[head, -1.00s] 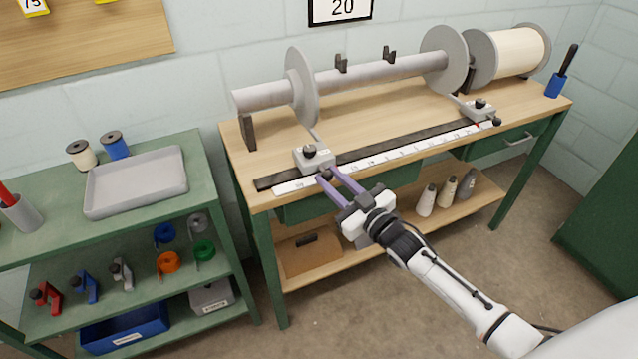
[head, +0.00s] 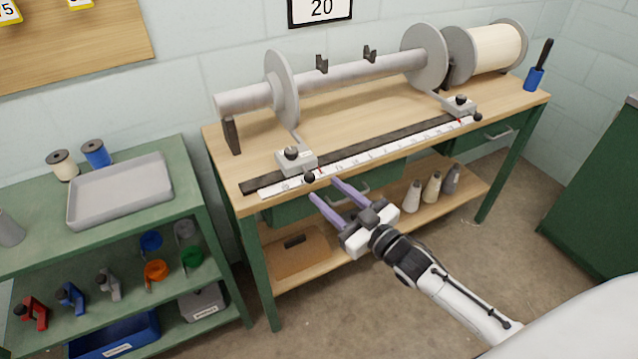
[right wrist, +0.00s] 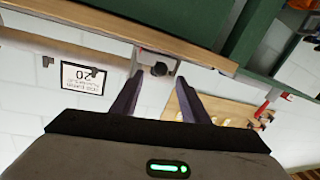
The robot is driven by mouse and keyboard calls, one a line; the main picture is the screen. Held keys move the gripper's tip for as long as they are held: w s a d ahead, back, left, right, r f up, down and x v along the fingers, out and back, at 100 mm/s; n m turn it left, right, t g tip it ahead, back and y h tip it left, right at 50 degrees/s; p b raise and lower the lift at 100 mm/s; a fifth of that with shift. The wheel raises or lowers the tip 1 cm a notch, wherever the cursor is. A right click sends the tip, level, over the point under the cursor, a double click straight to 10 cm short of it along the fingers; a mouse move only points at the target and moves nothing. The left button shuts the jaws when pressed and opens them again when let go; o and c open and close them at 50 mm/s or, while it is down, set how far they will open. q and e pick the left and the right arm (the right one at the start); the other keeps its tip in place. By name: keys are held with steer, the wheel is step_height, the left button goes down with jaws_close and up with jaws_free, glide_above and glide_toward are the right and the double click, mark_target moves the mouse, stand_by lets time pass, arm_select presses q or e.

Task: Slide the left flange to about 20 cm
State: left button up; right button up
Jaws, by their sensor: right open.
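The left flange (head: 283,90) is a grey disc on the left part of the horizontal roller (head: 350,73). An arm joins it to a grey slider block (head: 297,160) with a dark knob on top and a black ball knob (head: 310,178) at its front. The block sits near the left end of the white scale (head: 370,155), whose numbers are too small to read surely. My right gripper (head: 323,189) is open and empty, just in front of the ball knob. In the right wrist view the block's knob (right wrist: 160,69) shows beyond and between the spread fingers. My left gripper is not in view.
The right flange (head: 424,56) and its slider block (head: 459,106) are at the bench's right. A wall sign (head: 320,10) reads 20. A green shelf with a grey tray (head: 120,190) stands left. Bottles (head: 432,188) stand on the bench's lower shelf.

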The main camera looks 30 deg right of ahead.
steer(key=shift+v, duration=2.35)
steer(key=s+a+f+m+g, duration=0.1)
steer(key=s+a+f+g, duration=0.3)
steer(key=s+f, duration=0.5)
steer(key=s+a+f+m+g+h, duration=0.1)
steer(key=s+a+f+g, duration=0.4)
steer(key=s, duration=0.8)
step_height(320, 180, down, 4)
steer(key=shift+s+a+r+m+h, duration=0.1)
steer(key=shift+s+a+m+h, duration=0.2)
steer(key=shift+a, duration=0.85)
steer(key=shift+w, duration=0.1)
